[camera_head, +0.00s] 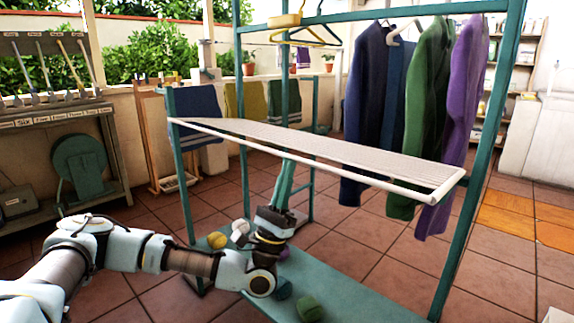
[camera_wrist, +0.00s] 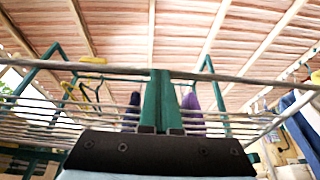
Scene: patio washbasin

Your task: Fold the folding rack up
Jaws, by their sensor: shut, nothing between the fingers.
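The folding rack (camera_head: 330,146) is a white wire shelf on a green metal frame (camera_head: 487,110). It sticks out roughly level, with a thick white bar along its near edge. My gripper (camera_head: 287,166) is below the rack, pointing up, with its green fingers shut together and empty. The fingertips reach close to the underside near the front bar; I cannot tell whether they touch. In the wrist view my gripper (camera_wrist: 160,78) rises in the middle, and the rack's wires (camera_wrist: 50,115) spread on both sides from beneath. The fingertips overlap a long bar there.
Purple, green and blue garments (camera_head: 432,110) hang behind the rack at right. A yellow hanger (camera_head: 305,38) hangs at the top. The green lower shelf (camera_head: 350,295) holds several rolled items. Towels (camera_head: 243,103) hang behind at left. A tool bench (camera_head: 62,118) stands far left.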

